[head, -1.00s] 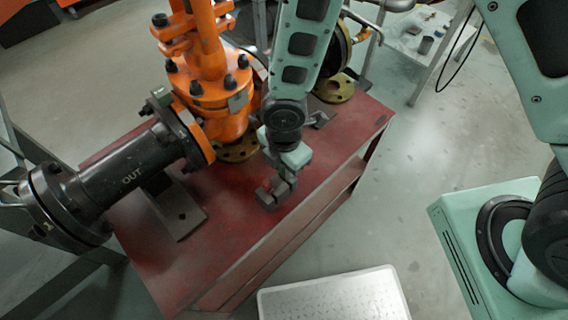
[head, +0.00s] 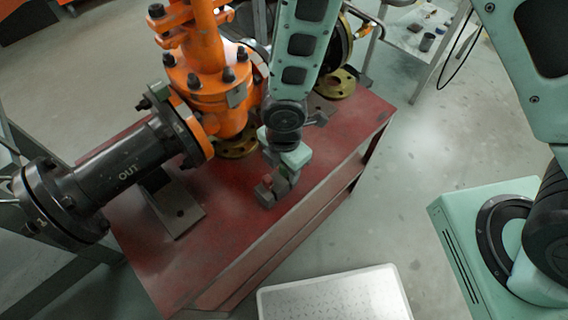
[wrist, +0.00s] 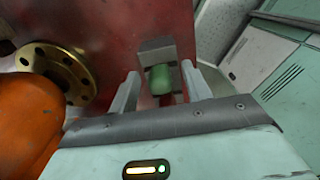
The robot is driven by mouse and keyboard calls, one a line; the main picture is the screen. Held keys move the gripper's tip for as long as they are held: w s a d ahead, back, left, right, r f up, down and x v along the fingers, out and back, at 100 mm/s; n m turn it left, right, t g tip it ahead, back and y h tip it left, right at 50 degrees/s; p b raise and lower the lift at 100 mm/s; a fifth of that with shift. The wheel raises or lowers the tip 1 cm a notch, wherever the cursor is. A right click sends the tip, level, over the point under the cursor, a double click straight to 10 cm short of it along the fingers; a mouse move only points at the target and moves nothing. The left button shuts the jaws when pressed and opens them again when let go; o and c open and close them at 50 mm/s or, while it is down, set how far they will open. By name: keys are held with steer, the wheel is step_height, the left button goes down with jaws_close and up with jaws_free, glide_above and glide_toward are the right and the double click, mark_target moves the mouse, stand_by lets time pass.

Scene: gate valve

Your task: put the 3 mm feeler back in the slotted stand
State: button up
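A small green piece, which looks like the feeler's handle (wrist: 160,78), sits against a grey block in the wrist view. The block, apparently the slotted stand (wrist: 156,46), rests on the red bench top. My gripper (wrist: 161,78) is open, its pale fingers on either side of the green piece with gaps showing. How deep the feeler sits in a slot is hidden. In the head view my gripper (head: 277,184) is low over the bench's right part, where grey blocks and small red and green patches show; stand and fingers are hard to separate there.
The orange gate valve (head: 205,85) with its dark OUT pipe (head: 125,165) stands left of my gripper on the red bench (head: 235,235). A yellowish flange (wrist: 60,68) lies close left in the wrist view. A pale plate (head: 335,297) is below; open floor lies right.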

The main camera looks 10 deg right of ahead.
steer(key=shift+r, duration=0.1)
step_height(320, 180, up, 17)
steer(key=p, duration=0.3)
steer(key=shift+r, duration=0.1)
stand_by(0.5)
steer(key=s+d+r+m, duration=0.8)
steer(key=s+r+m, duration=0.2)
steer(key=m, duration=0.7)
steer(key=shift+s+y, duration=0.3)
steer(key=shift+s, duration=0.35)
steer(key=shift+r, duration=0.1)
steer(key=shift+c, duration=1.3)
